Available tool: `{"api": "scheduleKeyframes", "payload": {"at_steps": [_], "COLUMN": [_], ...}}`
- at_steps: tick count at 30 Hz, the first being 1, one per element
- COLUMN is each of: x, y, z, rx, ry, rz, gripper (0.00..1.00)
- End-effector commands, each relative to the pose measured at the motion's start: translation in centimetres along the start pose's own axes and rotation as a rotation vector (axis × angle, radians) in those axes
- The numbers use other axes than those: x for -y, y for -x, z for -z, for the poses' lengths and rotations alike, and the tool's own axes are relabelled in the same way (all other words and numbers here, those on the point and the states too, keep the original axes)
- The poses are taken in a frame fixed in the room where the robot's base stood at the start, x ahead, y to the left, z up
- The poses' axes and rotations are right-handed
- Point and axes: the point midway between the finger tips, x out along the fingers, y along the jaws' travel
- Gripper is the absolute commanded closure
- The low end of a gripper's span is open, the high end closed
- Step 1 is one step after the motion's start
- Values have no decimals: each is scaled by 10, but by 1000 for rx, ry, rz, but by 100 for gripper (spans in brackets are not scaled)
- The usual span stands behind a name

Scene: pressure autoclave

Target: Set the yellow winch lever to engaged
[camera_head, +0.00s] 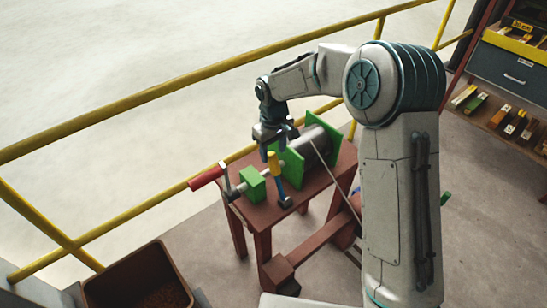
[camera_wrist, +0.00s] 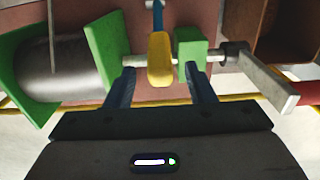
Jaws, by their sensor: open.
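The yellow winch lever (camera_head: 273,162) stands upright in front of the winch shaft, with a blue lower part ending on the red table. In the wrist view the yellow grip (camera_wrist: 159,60) lies between my two open fingers, apart from both. My gripper (camera_head: 274,152) hangs above the winch, beside the lever's top. In the wrist view my gripper (camera_wrist: 163,85) spreads its blue fingers on either side of the lever. The winch drum (camera_head: 316,148) sits between green plates to the right. A red crank handle (camera_head: 206,178) sticks out left.
The red table (camera_head: 262,212) carries the winch. A yellow railing (camera_head: 150,95) runs close behind it. A brown bin (camera_head: 135,270) stands at lower left. Drawers and a shelf (camera_head: 510,70) stand at upper right. Open floor (camera_head: 480,230) lies to the right.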

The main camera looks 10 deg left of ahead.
Motion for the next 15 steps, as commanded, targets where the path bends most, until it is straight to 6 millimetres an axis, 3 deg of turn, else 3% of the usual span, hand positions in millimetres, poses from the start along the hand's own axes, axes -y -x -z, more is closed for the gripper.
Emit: {"api": "scheduleKeyframes", "payload": {"at_steps": [6,15], "x": [0,0], "y": [-31,-41], "z": [-1,0], "rx": [3,0], "ry": [-1,-1], "rz": [0,-1], "gripper": [51,51]}}
